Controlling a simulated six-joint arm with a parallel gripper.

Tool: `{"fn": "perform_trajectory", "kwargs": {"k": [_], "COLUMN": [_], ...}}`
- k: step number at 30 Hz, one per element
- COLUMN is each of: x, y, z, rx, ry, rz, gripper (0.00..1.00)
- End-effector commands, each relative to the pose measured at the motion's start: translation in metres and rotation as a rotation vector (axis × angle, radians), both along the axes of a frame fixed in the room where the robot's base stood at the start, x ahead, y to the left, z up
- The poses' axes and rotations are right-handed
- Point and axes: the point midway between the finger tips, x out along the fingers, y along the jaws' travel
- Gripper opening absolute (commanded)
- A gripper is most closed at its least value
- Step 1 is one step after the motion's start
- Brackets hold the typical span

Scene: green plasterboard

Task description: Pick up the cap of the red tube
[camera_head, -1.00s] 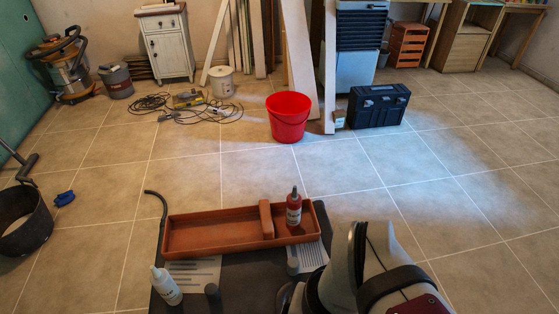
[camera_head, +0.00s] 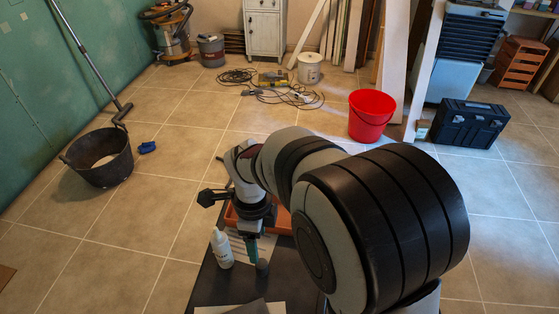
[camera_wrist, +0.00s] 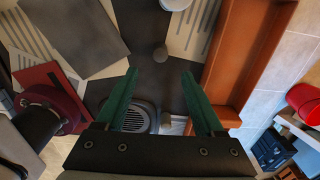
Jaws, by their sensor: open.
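The red tube and its cap are not visible in either present view; my arm covers much of the tray in the head view. The orange tray (camera_head: 231,217) shows only in part there, and along the right of the wrist view (camera_wrist: 238,60). My gripper (camera_wrist: 160,77) is open, its two green fingers apart with nothing between them. In the head view my gripper (camera_head: 252,250) points down over the dark mat, at the near side of the tray. A small grey cylinder (camera_wrist: 160,53) lies just past the fingertips in the wrist view.
A white bottle (camera_head: 222,250) stands left of my gripper, and the grey cylinder (camera_head: 262,267) is close on its right. Printed sheets lie on the dark mat (camera_head: 208,288). A red bucket (camera_head: 369,117) and a black tub (camera_head: 98,160) stand on the floor farther off.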

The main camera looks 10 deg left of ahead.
Motion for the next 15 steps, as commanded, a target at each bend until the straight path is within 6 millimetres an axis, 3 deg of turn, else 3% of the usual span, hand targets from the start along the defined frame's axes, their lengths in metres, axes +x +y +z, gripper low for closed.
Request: {"fn": "perform_trajectory", "kwargs": {"k": [4, 15], "x": [-0.001, 0.0], "y": [-0.001, -0.003], "z": [-0.042, -0.106], "rx": [-0.003, -0.002], "ry": [0.005, 0.004], "rz": [0.001, 0.0], "gripper": [0.7, 0.7]}}
